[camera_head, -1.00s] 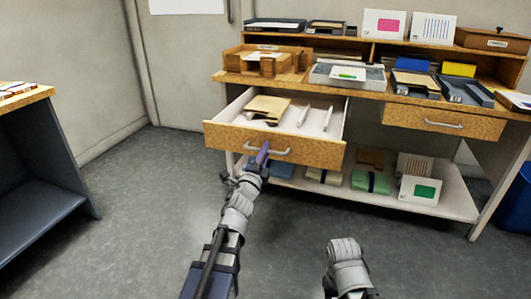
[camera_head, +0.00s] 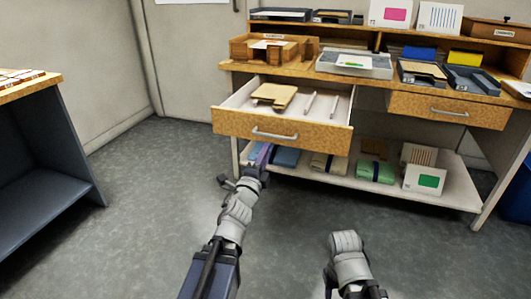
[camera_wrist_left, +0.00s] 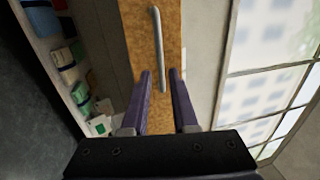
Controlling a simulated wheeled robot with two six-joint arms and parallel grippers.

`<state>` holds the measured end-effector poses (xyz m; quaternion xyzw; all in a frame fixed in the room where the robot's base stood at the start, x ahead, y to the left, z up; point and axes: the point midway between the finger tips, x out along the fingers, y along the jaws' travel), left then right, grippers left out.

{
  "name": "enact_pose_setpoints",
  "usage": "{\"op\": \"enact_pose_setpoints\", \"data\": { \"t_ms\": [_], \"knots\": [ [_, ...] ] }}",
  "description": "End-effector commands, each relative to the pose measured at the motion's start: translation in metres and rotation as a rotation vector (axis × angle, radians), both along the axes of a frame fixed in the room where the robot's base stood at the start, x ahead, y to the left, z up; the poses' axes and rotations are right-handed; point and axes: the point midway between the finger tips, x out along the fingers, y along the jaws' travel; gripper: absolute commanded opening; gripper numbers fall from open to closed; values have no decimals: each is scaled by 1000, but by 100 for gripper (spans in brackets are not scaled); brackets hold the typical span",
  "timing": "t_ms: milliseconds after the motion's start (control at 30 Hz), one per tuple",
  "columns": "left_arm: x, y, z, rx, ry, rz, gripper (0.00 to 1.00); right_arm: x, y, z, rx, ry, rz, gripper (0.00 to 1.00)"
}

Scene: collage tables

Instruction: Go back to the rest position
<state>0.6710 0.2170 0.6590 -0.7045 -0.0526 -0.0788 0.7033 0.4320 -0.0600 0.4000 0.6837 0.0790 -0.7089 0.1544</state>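My left gripper (camera_head: 262,155) reaches forward in the head view, below and in front of the open wooden drawer (camera_head: 230,122).
The drawer holds tan envelopes (camera_head: 274,95) and two thin white items. The desk (camera_head: 375,83) carries trays and a wooden organizer (camera_head: 270,47). Its lower shelf (camera_head: 400,192) holds bundles and cards. A dark table (camera_head: 45,150) stands at left. The floor between is clear.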

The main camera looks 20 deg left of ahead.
Motion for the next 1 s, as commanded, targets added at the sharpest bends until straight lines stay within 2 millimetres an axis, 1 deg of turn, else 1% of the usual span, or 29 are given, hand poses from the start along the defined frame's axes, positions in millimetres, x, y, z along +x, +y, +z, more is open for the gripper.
{"op": "enact_pose_setpoints", "data": {
  "t_ms": [167, 267, 367, 467, 533, 567, 600, 667, 700, 767, 800, 867, 900, 967, 1000],
  "knots": [
    [1, 0, 0, -13, 10, 4, 27, 0, 0, 2, 0, 0, 0, 50],
    [4, -2, -6, -82, 70, 30, 27, 0, 0, 9, 0, 0, 1, 50],
    [6, -6, -23, -226, 197, 90, 27, 0, 0, 21, 0, 0, 2, 50],
    [1, -17, -51, -406, 367, 172, 27, 0, 0, 35, -1, 1, 4, 50],
    [-9, -27, -72, -523, 492, 238, 27, 0, 0, 43, -1, 1, 5, 50],
    [-15, -33, -82, -572, 547, 267, 27, 0, 0, 47, -1, 1, 6, 50],
    [-24, -41, -94, -632, 620, 308, 27, 0, 0, 52, -1, 1, 6, 50],
    [-42, -55, -111, -716, 732, 375, 27, 0, 0, 59, -1, 1, 7, 50],
    [-55, -64, -122, -765, 807, 423, 27, 0, 0, 64, -1, 2, 8, 50],
    [-78, -79, -135, -829, 917, 496, 27, 0, 0, 71, -2, 1, 9, 50],
    [-93, -89, -143, -863, 986, 544, 27, 0, 0, 75, -2, 2, 10, 50],
    [-116, -102, -151, -902, 1078, 614, 27, 0, -1, 80, -2, 2, 10, 50],
    [-131, -110, -155, -922, 1133, 658, 27, 0, -1, 83, -2, 2, 11, 50],
    [-152, -121, -159, -942, 1208, 722, 27, 0, -1, 88, -2, 2, 11, 50],
    [-166, -127, -160, -950, 1254, 763, 27, 0, -1, 90, -2, 3, 12, 50]
  ]
}}
